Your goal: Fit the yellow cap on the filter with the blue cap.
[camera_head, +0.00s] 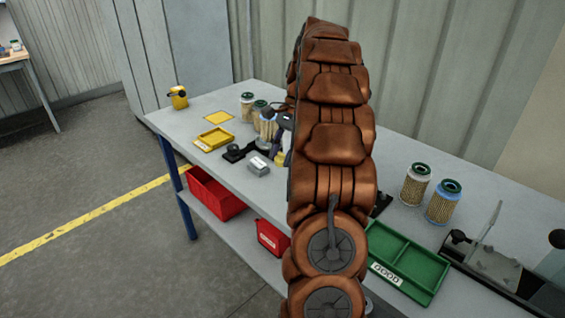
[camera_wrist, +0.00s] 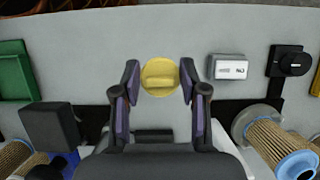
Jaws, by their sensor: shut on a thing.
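The yellow cap (camera_wrist: 160,77) is round with a raised bar across it. It sits between the fingertips of my gripper (camera_wrist: 160,82), which is shut on it. In the head view my gripper (camera_head: 284,143) is partly hidden behind my arm, and the yellow cap (camera_head: 280,159) shows just below it. The filter with the blue cap (camera_head: 267,126) stands upright on the bench, behind and left of my gripper. In the wrist view this filter (camera_wrist: 272,140) is at the lower right, with its light blue top toward the corner. The cap is apart from it.
A grey box (camera_head: 258,167) and a black knobbed device (camera_head: 235,152) lie nearby. A yellow tray (camera_head: 213,138) is at left, a green tray (camera_head: 410,268) at front right.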

